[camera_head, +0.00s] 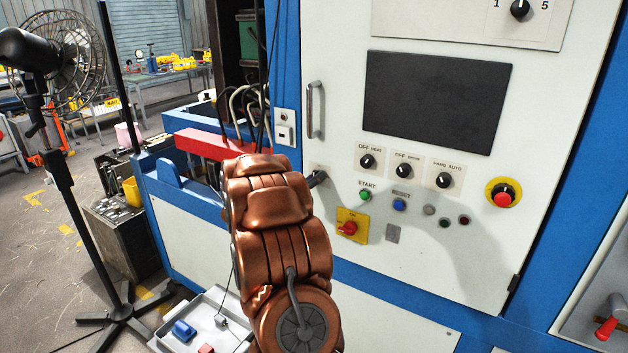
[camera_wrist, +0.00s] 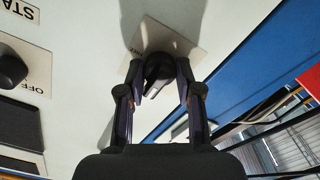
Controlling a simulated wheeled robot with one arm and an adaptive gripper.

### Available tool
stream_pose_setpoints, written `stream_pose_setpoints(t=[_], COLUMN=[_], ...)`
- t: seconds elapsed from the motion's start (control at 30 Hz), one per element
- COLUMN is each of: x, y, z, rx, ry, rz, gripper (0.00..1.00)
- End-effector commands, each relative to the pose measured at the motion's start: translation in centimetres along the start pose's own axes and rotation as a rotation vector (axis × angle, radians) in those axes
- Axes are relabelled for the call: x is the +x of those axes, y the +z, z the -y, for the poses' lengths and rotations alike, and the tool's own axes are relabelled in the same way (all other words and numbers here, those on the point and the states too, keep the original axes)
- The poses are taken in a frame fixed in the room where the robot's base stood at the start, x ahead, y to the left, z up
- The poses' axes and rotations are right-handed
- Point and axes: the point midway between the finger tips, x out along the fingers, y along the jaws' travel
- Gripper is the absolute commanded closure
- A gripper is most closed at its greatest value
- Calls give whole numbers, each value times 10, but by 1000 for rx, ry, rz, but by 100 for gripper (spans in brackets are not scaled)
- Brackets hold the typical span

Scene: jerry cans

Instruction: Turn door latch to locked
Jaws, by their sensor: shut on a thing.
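The door latch (camera_wrist: 159,66) is a dark round knob on a pale square plate (camera_wrist: 193,50) on the cabinet door. In the wrist view my gripper (camera_wrist: 161,80) has one finger on each side of the latch and is shut on it. In the head view my gripper (camera_head: 317,179) reaches the left edge of the white door (camera_head: 440,275), below the door handle (camera_head: 316,110). There my arm and fingers largely hide the latch. The exact angle of the latch is hard to read.
Right of my gripper are selector knobs (camera_head: 408,171), a green start button (camera_head: 364,196), a yellow-and-red switch (camera_head: 350,227) and a red emergency stop (camera_head: 503,198). A red bar (camera_head: 208,144) is to the left. A fan stand (camera_head: 75,200) is on the floor further left.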

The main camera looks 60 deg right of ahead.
Motion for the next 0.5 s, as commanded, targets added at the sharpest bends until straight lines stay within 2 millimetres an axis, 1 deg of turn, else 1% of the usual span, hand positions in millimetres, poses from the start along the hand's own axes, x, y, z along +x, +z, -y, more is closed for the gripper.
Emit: stream_pose_setpoints(t=[0.2, 0.5], x=[0, 0], y=[0, 0], z=[0, 0], rx=[-35, -39], ry=[0, 0], rz=[1, 1], gripper=[100, 100])
